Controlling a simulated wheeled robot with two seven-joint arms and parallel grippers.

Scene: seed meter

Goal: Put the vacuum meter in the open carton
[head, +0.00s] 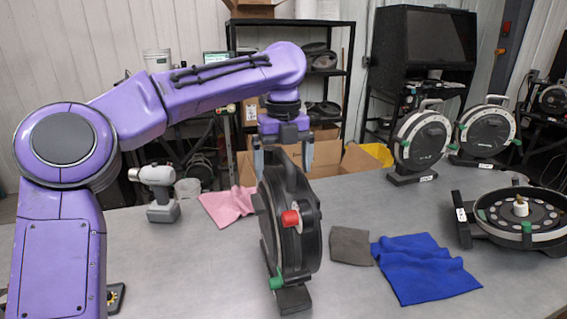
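The vacuum meter (290,235), a black disc-shaped unit with a red knob and a green part, stands upright on the grey table, seen nearly edge-on. My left gripper (283,160) points down over its top. The fingers are spread wide on either side of the meter's upper handle, with visible space between them, and do not appear closed on it. The open carton (362,161) is behind the table, its flaps spread, partly hidden by the meter and my gripper. My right gripper is not in view.
A pink cloth (228,205), a grey cloth (350,246) and a blue cloth (424,268) lie on the table. A grey drill (160,192) stands left. Two similar meters (421,142) (486,130) stand at the back right; an opened one (522,212) lies at right.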

